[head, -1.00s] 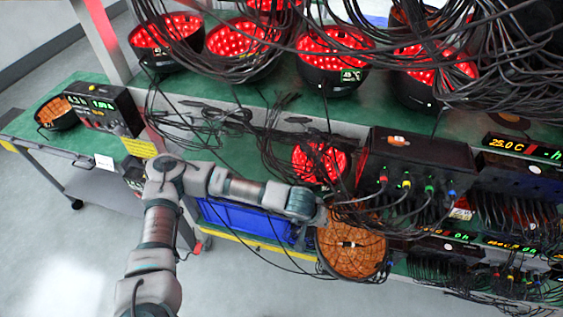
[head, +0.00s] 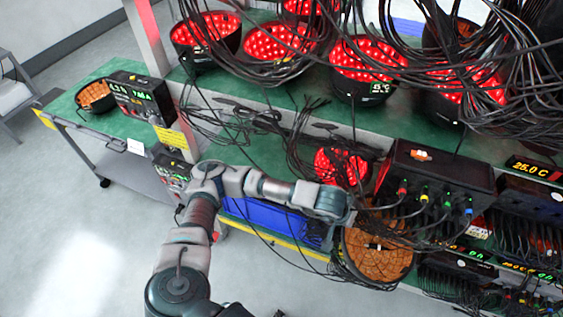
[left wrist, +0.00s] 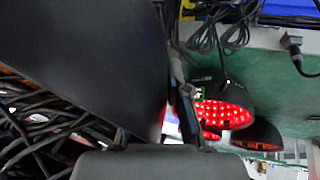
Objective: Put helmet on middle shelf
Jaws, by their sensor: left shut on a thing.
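A helmet (head: 378,256) with a brown-orange lined inside and dark rim shows in the head view, at the front of the rack, tilted with its inside towards me. My left gripper (head: 350,213) is at its upper left rim, shut on it; the fingertips are mostly hidden. In the left wrist view a large smooth black surface (left wrist: 90,55), seemingly the helmet's shell, fills the left side. Behind the helmet is a green shelf (head: 228,155) with a red-lit helmet (head: 340,167) standing on it. My right gripper is not in view.
Several red-lit helmets (head: 277,42) stand on the shelf above, with black cables (head: 235,118) hanging down. A black box with coloured plugs (head: 437,180) stands right of the held helmet. A blue bin (head: 270,218) is below left. A side table (head: 62,106) holds another brown-lined helmet (head: 96,95).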

